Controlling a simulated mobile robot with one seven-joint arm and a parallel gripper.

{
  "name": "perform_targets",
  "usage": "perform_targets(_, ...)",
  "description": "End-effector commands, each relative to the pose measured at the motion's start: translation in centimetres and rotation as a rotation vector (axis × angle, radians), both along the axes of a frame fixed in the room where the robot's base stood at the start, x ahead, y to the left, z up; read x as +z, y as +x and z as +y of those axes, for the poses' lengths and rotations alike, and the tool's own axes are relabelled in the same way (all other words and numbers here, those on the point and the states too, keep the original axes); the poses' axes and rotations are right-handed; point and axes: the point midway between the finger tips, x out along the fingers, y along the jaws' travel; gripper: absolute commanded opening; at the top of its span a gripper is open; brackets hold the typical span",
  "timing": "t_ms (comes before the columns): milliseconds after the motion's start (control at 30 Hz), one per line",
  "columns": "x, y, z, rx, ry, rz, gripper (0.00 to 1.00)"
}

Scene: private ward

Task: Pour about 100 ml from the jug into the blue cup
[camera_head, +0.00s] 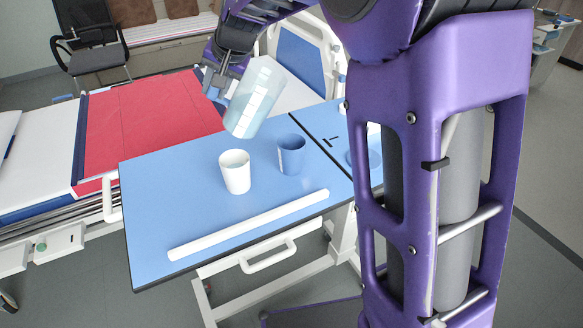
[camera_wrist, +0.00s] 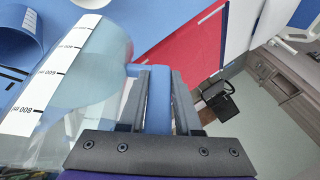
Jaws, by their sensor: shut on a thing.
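The clear jug (camera_head: 255,97) with a white measuring strip is held tilted above the blue table, its lower end just above and behind the white cup in the picture. My gripper (camera_head: 216,82) is shut on the jug's blue handle (camera_wrist: 158,100), seen between the fingers in the wrist view. Pale bluish liquid seems to show inside the jug (camera_wrist: 95,75). The blue cup (camera_head: 291,155) stands upright on the table, right of the jug's lower end. Its rim side also shows in the wrist view (camera_wrist: 18,35). No stream is visible.
A white cup (camera_head: 235,172) stands upright left of the blue cup. A white bar (camera_head: 250,224) lies along the front of the blue overbed table (camera_head: 160,220). A round blue object (camera_head: 365,156) is partly hidden by my body. The bed with a red cover (camera_head: 150,125) is behind.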

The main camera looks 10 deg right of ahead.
Motion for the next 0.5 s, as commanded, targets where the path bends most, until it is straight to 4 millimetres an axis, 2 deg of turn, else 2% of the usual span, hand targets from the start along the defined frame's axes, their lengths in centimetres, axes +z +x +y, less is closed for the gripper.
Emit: perform_targets(500, 0.2, 0.08, -0.01, 0.0, 0.027, -0.01, 0.0)
